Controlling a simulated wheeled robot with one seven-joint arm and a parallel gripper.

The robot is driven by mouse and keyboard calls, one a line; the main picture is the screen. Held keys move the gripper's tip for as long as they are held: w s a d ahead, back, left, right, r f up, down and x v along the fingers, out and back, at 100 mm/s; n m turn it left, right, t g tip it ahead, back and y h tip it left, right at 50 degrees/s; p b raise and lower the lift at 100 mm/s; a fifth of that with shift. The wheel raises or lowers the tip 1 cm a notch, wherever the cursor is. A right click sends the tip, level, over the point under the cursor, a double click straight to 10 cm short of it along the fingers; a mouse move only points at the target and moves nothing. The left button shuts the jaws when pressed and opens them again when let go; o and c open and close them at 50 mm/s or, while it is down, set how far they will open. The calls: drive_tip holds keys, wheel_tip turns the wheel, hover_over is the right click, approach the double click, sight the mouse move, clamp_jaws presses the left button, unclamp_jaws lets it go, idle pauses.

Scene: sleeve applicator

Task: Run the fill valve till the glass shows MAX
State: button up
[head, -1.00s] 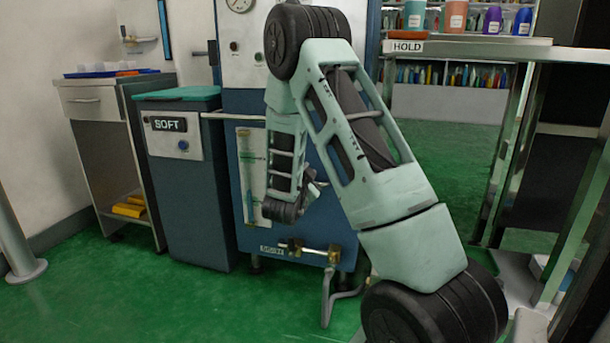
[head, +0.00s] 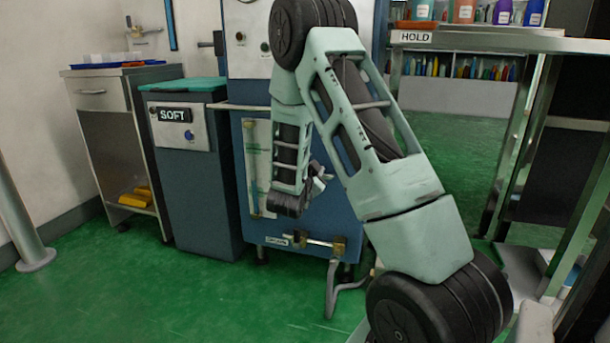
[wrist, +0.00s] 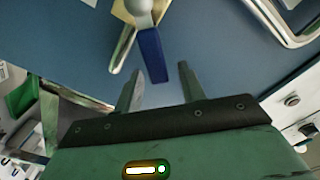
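The blue machine (head: 330,215) stands behind my arm in the head view. A tall pale gauge panel with a glass tube (head: 253,170) is on its front left, partly hidden by my arm. Its level and any MAX mark are too small to read. Brass valve fittings (head: 325,243) sit low on the front. My gripper (head: 318,183) is close to the machine's front. In the wrist view my gripper (wrist: 158,88) is open and empty. A blue lever (wrist: 152,55) under a pale round knob points between the fingertips, just beyond them, not gripped. I cannot tell whether it is the fill valve.
A SOFT cabinet (head: 188,170) with a teal lid stands left of the machine, beside a drawer cart (head: 120,150). A metal bench (head: 480,41) marked HOLD is at the right. A bent grey pipe (head: 335,290) comes down below the fittings. Green floor at front left is clear.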

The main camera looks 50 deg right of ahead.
drive_tip(key=p+v, duration=0.4)
drive_tip(key=v, duration=1.2)
drive_tip(key=shift+s+a+p, duration=0.15)
drive_tip(key=shift+a+p, duration=0.2)
drive_tip(key=shift+p, duration=0.05)
